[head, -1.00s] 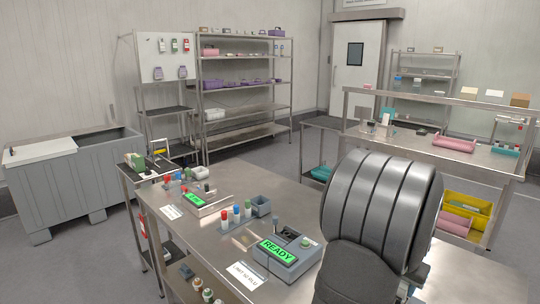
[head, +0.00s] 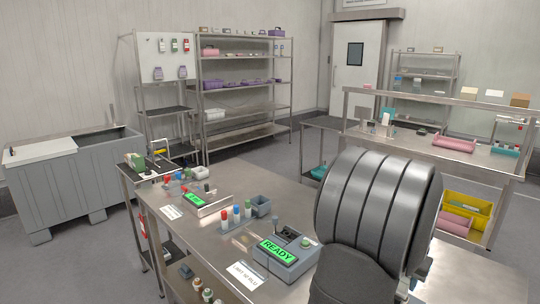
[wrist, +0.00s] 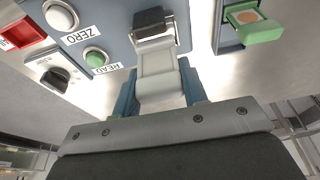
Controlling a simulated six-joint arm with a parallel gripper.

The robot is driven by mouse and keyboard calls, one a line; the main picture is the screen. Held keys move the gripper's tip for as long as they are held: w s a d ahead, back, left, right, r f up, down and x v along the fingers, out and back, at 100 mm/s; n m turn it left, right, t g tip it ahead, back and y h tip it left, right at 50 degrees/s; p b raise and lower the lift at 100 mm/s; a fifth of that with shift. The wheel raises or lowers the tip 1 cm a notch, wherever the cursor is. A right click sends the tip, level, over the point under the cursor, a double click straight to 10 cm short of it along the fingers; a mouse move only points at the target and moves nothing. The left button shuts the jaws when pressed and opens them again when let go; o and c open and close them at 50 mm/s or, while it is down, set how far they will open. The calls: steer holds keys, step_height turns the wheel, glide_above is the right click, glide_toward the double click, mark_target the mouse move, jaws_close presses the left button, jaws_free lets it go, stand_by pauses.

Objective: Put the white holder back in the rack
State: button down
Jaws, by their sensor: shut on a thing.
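In the wrist view, the white holder (wrist: 160,75) sits between the two blue fingertips of my gripper (wrist: 161,92), which is shut on it. The holder's far end meets a dark block (wrist: 153,20) over the blue-grey instrument face; I cannot tell whether it still touches the instrument. A green holder (wrist: 256,29) with an orange disc stands in a slot to the right, apart from my gripper. In the head view, my arm hides the gripper and the white holder. I cannot make out which fixture is the rack.
The instrument (head: 285,258) shows a green READY screen.

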steer(key=shift+r, duration=0.35)
steer(key=shift+r, duration=1.75)
steer(key=w+a+f, duration=0.2)
steer(key=w+a, duration=0.1)
steer(key=w, duration=1)
steer(key=shift+w+a+f, duration=0.1)
steer(key=shift+w+f, duration=0.05)
steer(key=shift+f, duration=0.75)
steer(key=shift+w+a+f, duration=0.1)
steer(key=shift+w+f, duration=0.05)
steer(key=shift+f, duration=0.7)
steer(key=shift+w+a+f, duration=0.1)
steer(key=shift+w+f, duration=0.05)
steer(key=shift+f, duration=0.75)
steer(key=shift+f, duration=1.45)
